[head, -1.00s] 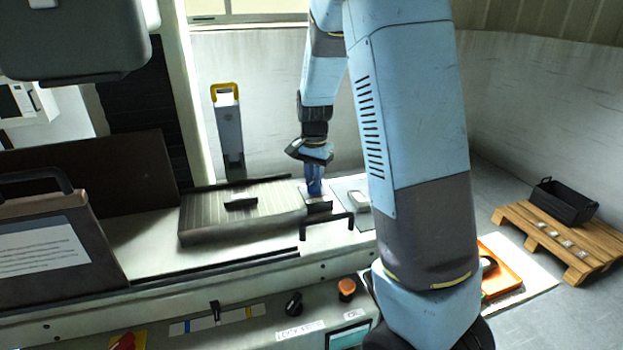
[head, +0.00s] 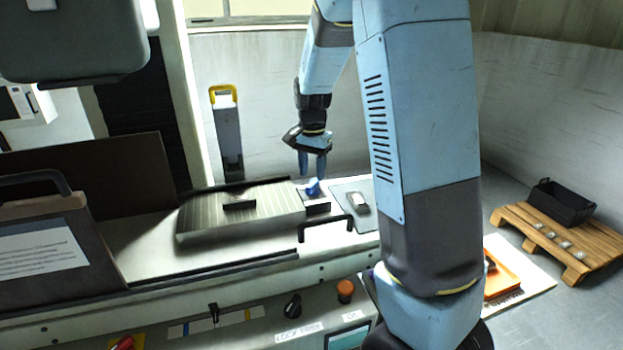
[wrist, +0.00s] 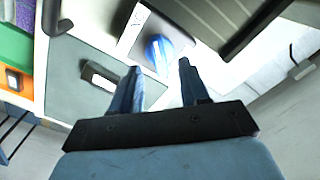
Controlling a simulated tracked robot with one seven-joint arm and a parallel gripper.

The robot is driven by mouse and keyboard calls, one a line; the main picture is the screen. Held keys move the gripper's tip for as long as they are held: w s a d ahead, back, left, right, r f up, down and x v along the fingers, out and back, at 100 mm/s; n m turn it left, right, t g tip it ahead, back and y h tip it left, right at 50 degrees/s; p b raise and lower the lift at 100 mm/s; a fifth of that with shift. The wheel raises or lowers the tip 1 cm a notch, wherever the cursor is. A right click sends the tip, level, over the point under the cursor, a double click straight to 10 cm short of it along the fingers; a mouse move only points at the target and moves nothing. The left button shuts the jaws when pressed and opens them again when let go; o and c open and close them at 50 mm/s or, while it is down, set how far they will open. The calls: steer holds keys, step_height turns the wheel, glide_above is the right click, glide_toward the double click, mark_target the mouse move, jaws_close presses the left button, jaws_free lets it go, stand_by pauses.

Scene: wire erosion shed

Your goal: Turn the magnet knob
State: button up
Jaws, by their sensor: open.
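The magnet knob (head: 313,188) is blue and sits at the right end of the ribbed magnet plate (head: 265,208). In the wrist view the knob (wrist: 160,52) shows on a pale plate just beyond the fingertips. My gripper (head: 312,172) points down over the knob with its two blue fingers spread and empty. In the wrist view my gripper (wrist: 160,75) has a clear gap between its fingers, with the knob lined up with that gap. The fingers look clear of the knob.
A black bar handle (head: 326,222) stands in front of the knob. A grey mat (head: 350,186) with a small block (head: 358,201) lies to the right. A yellow-topped post (head: 226,130) stands behind. Black and orange control knobs line the front panel. The floor pallet (head: 550,238) is far right.

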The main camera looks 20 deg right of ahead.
mark_target(312, 183)
step_height(312, 183, up, 10)
stand_by(0.4)
stand_by(0.3)
steer(key=s+r+n+t, duration=0.2)
steer(key=s+r+n, duration=0.1)
steer(key=s, duration=1.1)
steer(key=s+r+n+t, duration=0.3)
steer(key=s+n, duration=0.3)
steer(key=s, duration=0.8)
steer(key=shift+s+a+t, duration=0.2)
steer(key=shift+a+t, duration=0.05)
steer(key=shift+t, duration=0.05)
